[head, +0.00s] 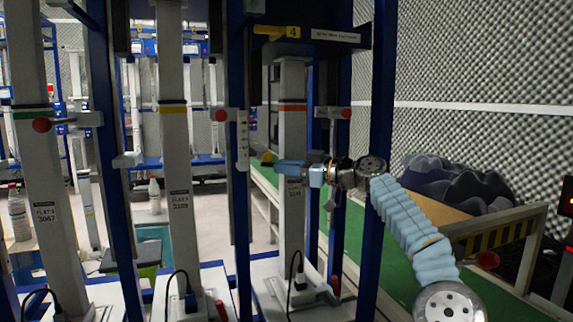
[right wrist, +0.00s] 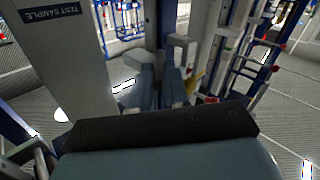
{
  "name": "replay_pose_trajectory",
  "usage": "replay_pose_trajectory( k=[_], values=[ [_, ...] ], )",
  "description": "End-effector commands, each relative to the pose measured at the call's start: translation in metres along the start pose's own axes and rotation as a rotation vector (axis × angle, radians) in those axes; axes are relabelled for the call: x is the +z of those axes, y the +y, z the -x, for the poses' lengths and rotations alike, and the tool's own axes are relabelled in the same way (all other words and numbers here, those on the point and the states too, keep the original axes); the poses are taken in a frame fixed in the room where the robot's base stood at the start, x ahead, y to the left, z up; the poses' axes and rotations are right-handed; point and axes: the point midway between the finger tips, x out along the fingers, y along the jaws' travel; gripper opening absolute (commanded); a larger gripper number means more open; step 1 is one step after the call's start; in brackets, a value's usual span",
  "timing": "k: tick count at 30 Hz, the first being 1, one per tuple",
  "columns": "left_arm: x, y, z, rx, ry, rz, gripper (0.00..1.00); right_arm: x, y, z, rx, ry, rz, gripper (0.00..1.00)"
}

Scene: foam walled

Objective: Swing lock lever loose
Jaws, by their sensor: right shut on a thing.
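My right arm comes in from the right in the head view, and its blue-fingered gripper (head: 282,166) reaches left across the grey column with the orange band (head: 292,125). A lever with a yellow end (head: 266,157) shows at its fingertips, beside the column. The gripper is shut on this lever; the fingers hide most of it. In the right wrist view the two fingers (right wrist: 162,82) are close together, and a yellow piece (right wrist: 195,82) shows just to their right. My left gripper is in neither view.
Blue upright posts (head: 240,200) stand close on either side of the column. Red-knobbed levers (head: 346,113) stick out above my arm. A green conveyor (head: 400,250) runs behind it. Dark foam pieces (head: 455,180) lie at the right. A black cable (head: 293,270) hangs low at the column.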

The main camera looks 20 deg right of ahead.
Motion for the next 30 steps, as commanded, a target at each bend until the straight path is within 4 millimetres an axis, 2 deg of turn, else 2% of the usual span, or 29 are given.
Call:
replay_pose_trajectory(
  k=[8, 9, 13, 23, 26, 30],
  values=[
    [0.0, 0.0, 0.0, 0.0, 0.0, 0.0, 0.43, 0.001, 0.0, -0.001, 0.001, 0.0, -0.001, 0.0],
    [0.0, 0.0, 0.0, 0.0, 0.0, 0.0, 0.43, 0.001, 0.0, -0.001, 0.001, 0.0, -0.001, 0.2],
    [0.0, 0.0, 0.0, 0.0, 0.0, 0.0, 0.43, 0.001, 0.0, -0.001, 0.0, 0.0, -0.001, 0.4],
    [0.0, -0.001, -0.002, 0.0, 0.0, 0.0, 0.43, 0.001, 0.0, 0.003, 0.001, 0.0, 0.0, 0.4],
    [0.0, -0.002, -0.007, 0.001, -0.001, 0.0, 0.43, 0.003, 0.0, 0.013, 0.003, -0.001, 0.0, 0.4],
    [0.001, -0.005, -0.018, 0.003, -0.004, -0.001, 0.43, 0.005, 0.0, 0.043, 0.006, -0.002, 0.001, 0.4]
  ],
)
